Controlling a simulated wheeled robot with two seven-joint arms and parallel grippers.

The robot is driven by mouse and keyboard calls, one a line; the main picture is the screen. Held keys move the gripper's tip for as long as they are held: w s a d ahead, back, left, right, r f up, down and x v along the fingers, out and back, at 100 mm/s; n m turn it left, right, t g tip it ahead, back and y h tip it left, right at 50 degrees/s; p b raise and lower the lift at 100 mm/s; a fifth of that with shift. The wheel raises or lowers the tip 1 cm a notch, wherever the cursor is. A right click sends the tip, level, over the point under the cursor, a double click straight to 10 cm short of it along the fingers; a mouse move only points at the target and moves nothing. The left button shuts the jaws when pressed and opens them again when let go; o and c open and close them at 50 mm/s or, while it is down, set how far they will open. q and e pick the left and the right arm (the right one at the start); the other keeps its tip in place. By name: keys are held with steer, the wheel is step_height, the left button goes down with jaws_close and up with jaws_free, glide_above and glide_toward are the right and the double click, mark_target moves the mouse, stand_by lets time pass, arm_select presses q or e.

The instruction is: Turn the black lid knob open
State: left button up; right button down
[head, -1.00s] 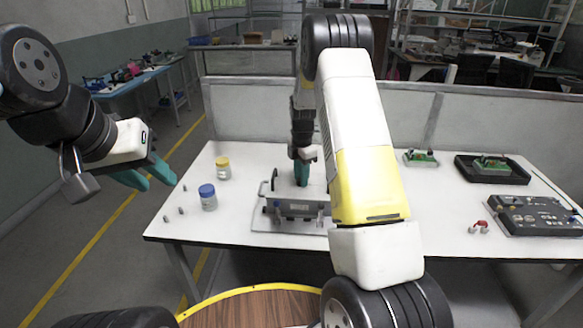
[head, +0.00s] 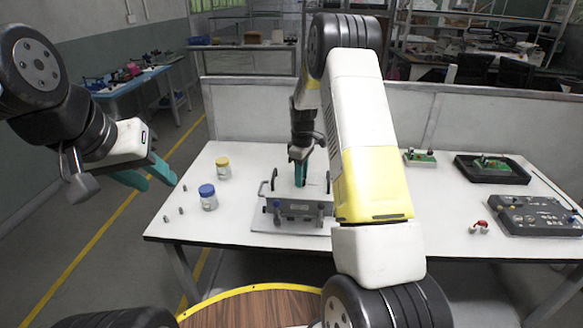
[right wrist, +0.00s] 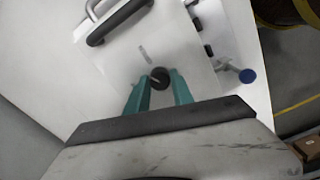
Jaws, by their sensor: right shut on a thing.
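The black lid knob (right wrist: 160,76) sits on top of a light grey box and shows in the right wrist view. My right gripper (right wrist: 159,84) is shut on the knob, one green finger on each side of it. In the head view my right gripper (head: 301,172) points down at the top of the grey box (head: 303,208), and its fingers hide the knob there. My left gripper (head: 152,178) is in the air left of the table, its green fingers apart and empty.
A blue-lidded jar (head: 208,198) and a yellow-lidded jar (head: 223,168) stand left of the box. The box has a handle (right wrist: 121,21) with a black grip. A dark panel (head: 537,216), a black tray (head: 492,171) and a green board (head: 420,157) lie to the right.

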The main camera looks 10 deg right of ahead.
steer(key=m, duration=0.5)
steer(key=shift+m, duration=0.3)
stand_by(0.4)
steer(key=c, duration=1.1)
jaws_free()
steer(key=shift+r, duration=0.15)
step_height(320, 180, up, 8)
steer(key=shift+f, duration=0.25)
